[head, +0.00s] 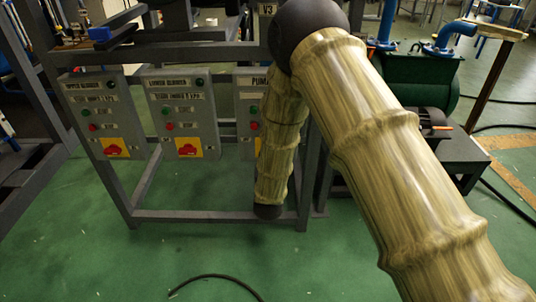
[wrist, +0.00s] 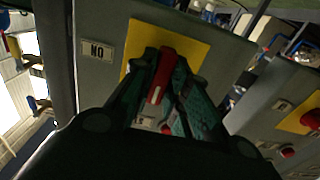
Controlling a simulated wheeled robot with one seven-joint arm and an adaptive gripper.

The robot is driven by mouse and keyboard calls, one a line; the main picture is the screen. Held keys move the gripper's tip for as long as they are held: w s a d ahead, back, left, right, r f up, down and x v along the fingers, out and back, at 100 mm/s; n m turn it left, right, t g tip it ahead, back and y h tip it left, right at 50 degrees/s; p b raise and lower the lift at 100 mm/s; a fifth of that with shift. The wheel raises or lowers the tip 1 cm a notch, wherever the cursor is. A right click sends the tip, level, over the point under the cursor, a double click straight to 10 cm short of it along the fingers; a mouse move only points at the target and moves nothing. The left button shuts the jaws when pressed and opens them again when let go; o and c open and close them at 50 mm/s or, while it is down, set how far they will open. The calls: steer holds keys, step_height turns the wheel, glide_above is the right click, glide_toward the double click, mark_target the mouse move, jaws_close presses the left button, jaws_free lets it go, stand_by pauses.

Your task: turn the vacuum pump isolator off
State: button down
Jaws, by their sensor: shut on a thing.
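The pump control box (head: 245,95) is on the frame in the head view, partly hidden behind my arm. The pump isolator is the red handle (wrist: 161,76) on a yellow plate (wrist: 193,48) in the wrist view. It stands nearly upright in that picture, leaning slightly. My gripper (wrist: 168,88) has its green fingers on either side of the handle and is shut on it. The gripper is hidden behind my arm in the head view. An upside-down ON label (wrist: 97,50) sits beside the yellow plate.
A grey frame rail (head: 190,216) runs below. A green machine (head: 432,80) stands right. Green floor in front is mostly clear, with a black cable (head: 215,277).

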steer(key=c, duration=1.4)
jaws_free()
steer(key=s, duration=1.2)
